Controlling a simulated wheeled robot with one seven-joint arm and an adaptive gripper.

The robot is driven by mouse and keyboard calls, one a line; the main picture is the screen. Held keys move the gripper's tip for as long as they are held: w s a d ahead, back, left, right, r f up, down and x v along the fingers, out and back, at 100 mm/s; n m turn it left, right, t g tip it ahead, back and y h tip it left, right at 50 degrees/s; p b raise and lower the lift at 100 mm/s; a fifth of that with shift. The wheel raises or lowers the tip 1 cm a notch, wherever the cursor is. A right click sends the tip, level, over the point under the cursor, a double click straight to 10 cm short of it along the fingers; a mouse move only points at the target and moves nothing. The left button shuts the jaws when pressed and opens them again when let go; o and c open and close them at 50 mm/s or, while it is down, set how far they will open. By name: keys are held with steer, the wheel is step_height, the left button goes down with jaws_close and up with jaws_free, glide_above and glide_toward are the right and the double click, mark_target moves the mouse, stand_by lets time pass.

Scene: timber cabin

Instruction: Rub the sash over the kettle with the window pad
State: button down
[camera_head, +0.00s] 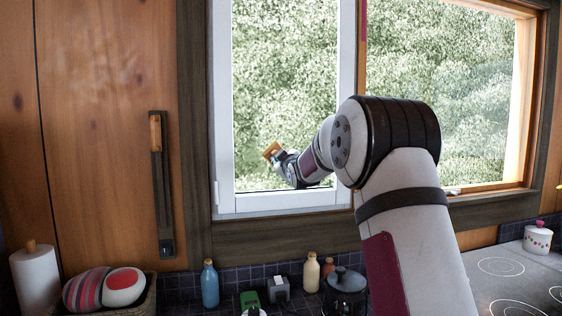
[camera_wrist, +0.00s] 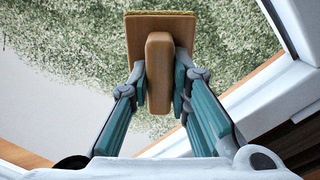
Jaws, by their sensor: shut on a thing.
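The window pad (camera_wrist: 134,32) is a flat tan block with a yellowish edge and a raised handle (camera_wrist: 158,70). My gripper (camera_wrist: 160,85) is shut on that handle, one finger on each side. In the head view my gripper (camera_head: 283,161) holds the pad (camera_head: 271,150) in front of the lower middle of the white-framed left sash (camera_head: 285,80). I cannot tell whether the pad touches the glass. A dark kettle (camera_head: 345,282) stands below, partly hidden by my arm.
Bottles (camera_head: 210,284) and small items line the counter below the sill. A basket with striped things (camera_head: 88,290) and a paper roll (camera_head: 36,280) stand left. A hob (camera_head: 500,266) and a white pot (camera_head: 537,239) are right.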

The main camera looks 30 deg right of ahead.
steer(key=shift+b+x, duration=0.55)
steer(key=shift+x, duration=0.35)
stand_by(0.3)
steer(key=shift+d, duration=0.1)
steer(key=shift+w+a+b, duration=0.2)
steer(key=shift+a+b, duration=0.05)
steer(key=shift+b, duration=0.4)
stand_by(0.9)
steer(key=shift+a, duration=0.1)
